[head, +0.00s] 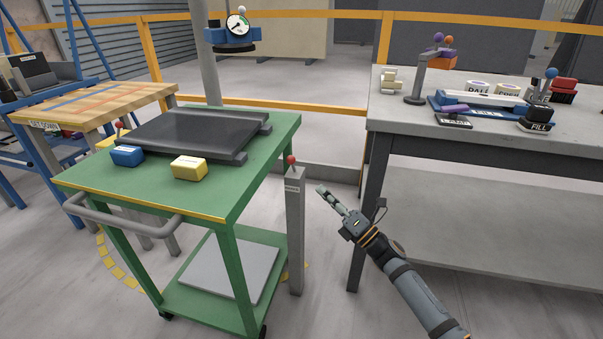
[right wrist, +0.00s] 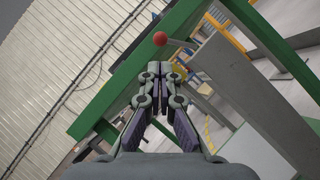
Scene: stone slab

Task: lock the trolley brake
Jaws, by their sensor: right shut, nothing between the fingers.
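A green trolley (head: 234,195) stands left of centre in the head view. At its right side is a grey post (head: 296,235) with a small lever ending in a red knob (head: 291,159), which looks like the brake lever. My right gripper (head: 321,189) is shut and empty, a little right of the post and lower than the knob in the picture. In the right wrist view the red knob (right wrist: 160,39) shows just beyond the fingertips (right wrist: 158,68), apart from them. The trolley's green frame (right wrist: 130,75) runs behind. My left gripper is not in view.
A dark slab (head: 190,133), a blue block (head: 127,156) and a yellow block (head: 189,168) lie on the trolley top. A grey workbench (head: 400,119) with several devices stands at the right. A wooden-topped table (head: 90,100) stands at the left.

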